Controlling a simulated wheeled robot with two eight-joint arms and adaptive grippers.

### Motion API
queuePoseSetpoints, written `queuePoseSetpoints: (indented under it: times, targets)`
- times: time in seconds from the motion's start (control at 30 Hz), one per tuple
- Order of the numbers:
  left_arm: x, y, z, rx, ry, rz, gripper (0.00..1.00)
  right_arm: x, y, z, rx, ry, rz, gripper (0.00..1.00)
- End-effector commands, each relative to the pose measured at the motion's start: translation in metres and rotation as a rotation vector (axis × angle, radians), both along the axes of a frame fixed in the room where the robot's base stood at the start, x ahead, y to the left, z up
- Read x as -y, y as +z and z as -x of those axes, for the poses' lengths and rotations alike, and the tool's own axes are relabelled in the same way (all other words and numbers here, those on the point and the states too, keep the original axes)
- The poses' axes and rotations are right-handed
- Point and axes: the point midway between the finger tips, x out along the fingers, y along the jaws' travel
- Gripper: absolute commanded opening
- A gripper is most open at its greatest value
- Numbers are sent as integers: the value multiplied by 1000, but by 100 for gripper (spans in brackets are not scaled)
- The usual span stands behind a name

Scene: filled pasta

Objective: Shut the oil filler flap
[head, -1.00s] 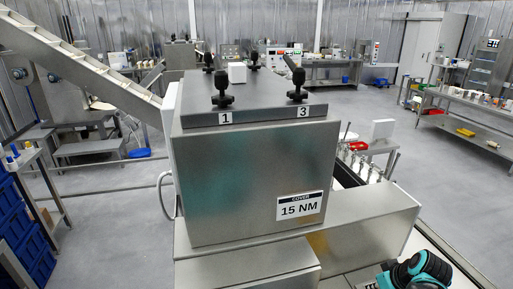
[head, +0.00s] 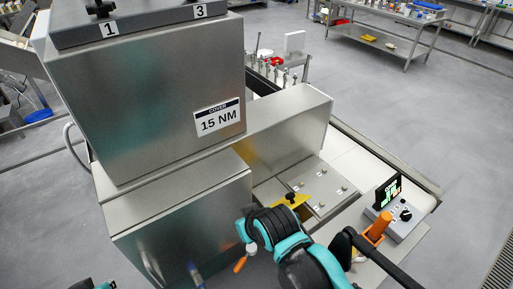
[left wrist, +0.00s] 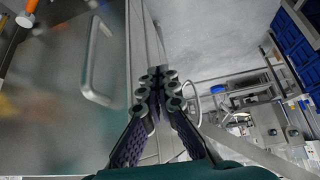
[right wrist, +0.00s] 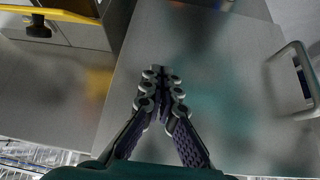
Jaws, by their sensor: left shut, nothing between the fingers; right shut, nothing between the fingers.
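I cannot identify the oil filler flap for certain. A yellow plate with a black knob (head: 296,203) lies on the low part of the steel machine (head: 150,100); a yellow strip (right wrist: 55,13) with a black knob crosses the upper left of the right wrist view. My right gripper (right wrist: 160,72) is shut and empty in front of a smooth steel panel (right wrist: 215,55); in the head view my arm hides its fingers. My left gripper (left wrist: 157,74) is shut and empty beside a steel panel with a bar handle (left wrist: 92,65).
A control box (head: 390,215) with a small screen and an orange-handled item (head: 378,226) stand right of my right arm. The steel cover box bears a "15 NM" label (head: 218,118). Open grey floor (head: 400,110) lies beyond the machine. Blue bins (left wrist: 288,65) stand at right in the left wrist view.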

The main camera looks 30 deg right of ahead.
Motion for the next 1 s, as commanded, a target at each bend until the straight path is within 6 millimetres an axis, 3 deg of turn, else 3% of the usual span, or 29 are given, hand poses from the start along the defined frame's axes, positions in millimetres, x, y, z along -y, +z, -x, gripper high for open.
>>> queuePoseSetpoints:
  times: [0.17,0.3,0.5,0.73,0.83,1.0]
  targets:
    - [0,31,0,0,0,0,0,22,35,-17,-78,-6,33,0]
    - [0,69,0,0,0,0,0,59,69,-41,-201,-2,65,0]
    - [0,112,0,0,0,0,0,114,94,-67,-366,21,72,0]
    - [0,153,0,0,0,0,0,174,101,-82,-516,62,40,0]
    - [0,159,0,0,0,0,0,187,99,-83,-547,74,27,0]
    - [0,159,0,0,0,0,0,193,89,-84,-565,84,21,0]
